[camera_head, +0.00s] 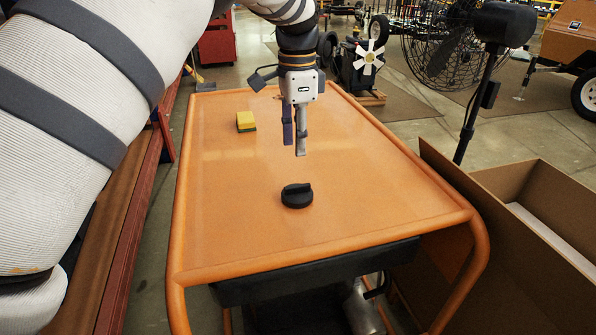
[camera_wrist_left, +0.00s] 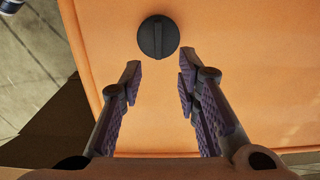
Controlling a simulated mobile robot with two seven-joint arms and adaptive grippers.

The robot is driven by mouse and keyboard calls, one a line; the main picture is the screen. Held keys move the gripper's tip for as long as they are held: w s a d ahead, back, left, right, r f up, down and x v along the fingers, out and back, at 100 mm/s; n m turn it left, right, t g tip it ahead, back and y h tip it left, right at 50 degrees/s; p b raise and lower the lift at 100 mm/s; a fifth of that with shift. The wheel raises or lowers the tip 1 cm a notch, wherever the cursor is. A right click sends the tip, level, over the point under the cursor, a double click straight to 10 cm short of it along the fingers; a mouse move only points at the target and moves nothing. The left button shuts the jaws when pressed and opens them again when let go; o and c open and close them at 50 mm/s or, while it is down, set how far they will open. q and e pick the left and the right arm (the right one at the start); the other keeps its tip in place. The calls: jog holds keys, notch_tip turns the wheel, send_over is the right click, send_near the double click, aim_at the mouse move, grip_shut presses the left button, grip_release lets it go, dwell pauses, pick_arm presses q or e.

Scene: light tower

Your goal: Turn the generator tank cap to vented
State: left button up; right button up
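The generator tank cap (camera_head: 297,195) is a round black cap with a raised grip bar, on the orange generator top (camera_head: 240,225). In the left wrist view the cap (camera_wrist_left: 158,37) lies just beyond the fingertips, with its bar running roughly up and down the picture. My left gripper (camera_head: 300,150) hangs above the orange top, pointing down, behind the cap in the head view and not touching it. Its two fingers (camera_wrist_left: 157,72) are apart with nothing between them. Any markings on the cap are too small to read. My right gripper is in neither view.
A yellow and green sponge (camera_head: 246,121) lies on the top to the left of my gripper. An orange tube rail (camera_head: 330,247) edges the top. An open cardboard box (camera_head: 530,185) stands at the right, with a black fan (camera_head: 446,45) behind it.

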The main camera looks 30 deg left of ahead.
aim_at(297, 186)
pick_arm(q)
notch_tip(297, 186, down, 10)
jog(key=shift+s+d+f, duration=0.1)
jog(key=shift+f, duration=0.15)
grip_shut()
